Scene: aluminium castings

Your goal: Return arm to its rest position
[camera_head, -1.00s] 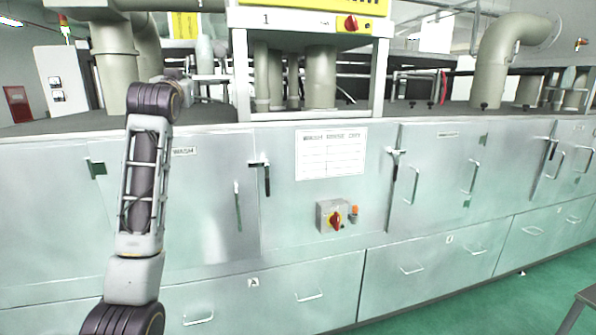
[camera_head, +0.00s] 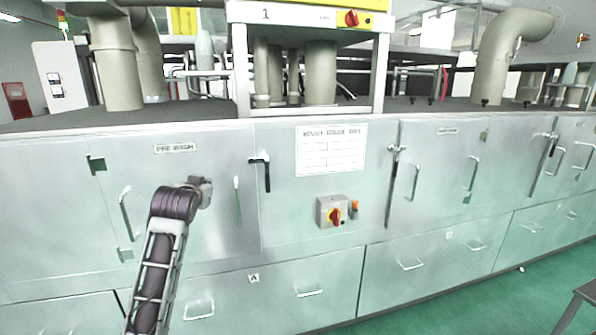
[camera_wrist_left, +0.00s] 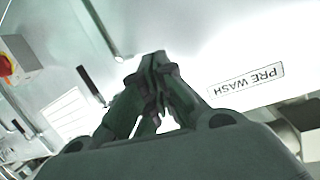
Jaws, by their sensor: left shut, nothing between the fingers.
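My left arm rises from the bottom left of the head view, and its dark joint with the left gripper (camera_head: 204,189) is in front of the washer's pre-wash door. In the left wrist view the left gripper's fingers (camera_wrist_left: 156,62) are together, with nothing between them. The gap between the gripper and the door is hard to judge. My right arm and right gripper are not in view.
Drawers (camera_head: 270,300) run below. Green floor (camera_head: 470,305) is free at lower right; a dark table corner (camera_head: 582,300) is there.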

